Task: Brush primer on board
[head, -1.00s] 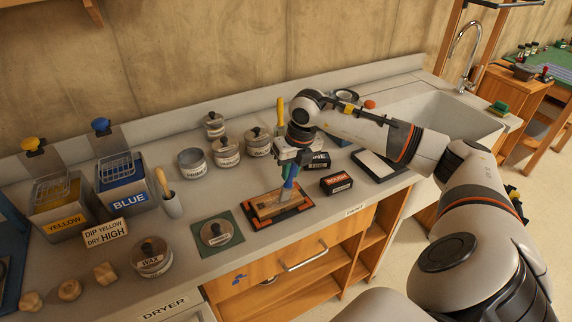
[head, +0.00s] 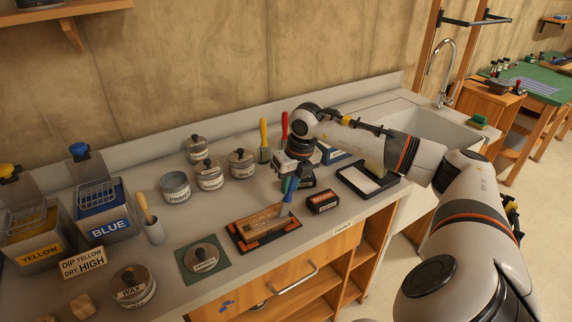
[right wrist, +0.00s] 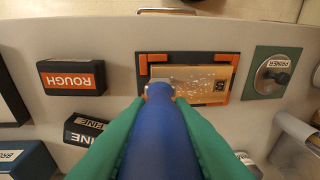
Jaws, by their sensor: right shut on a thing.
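My right gripper (head: 290,181) is shut on a blue-handled brush (right wrist: 158,140), between its green fingers. The brush points down near the right end of the wooden board (head: 258,223). In the right wrist view its tip overlaps the near edge of the board (right wrist: 205,78); I cannot tell whether it touches. The board lies flat in a black and orange holder (head: 241,244) and shows pale, speckled streaks. An open primer pot (head: 175,187) stands at the back. A knobbed lid (head: 203,257) marked primer lies on a green mat (head: 186,266). My left gripper is out of view.
A black ROUGH block (head: 323,203) is just right of the board. Lidded jars (head: 242,163) stand behind, a wax jar (head: 133,287) front left. Blue (head: 104,214) and yellow dip tanks (head: 37,240) stand left. The sink (head: 425,125) is at right.

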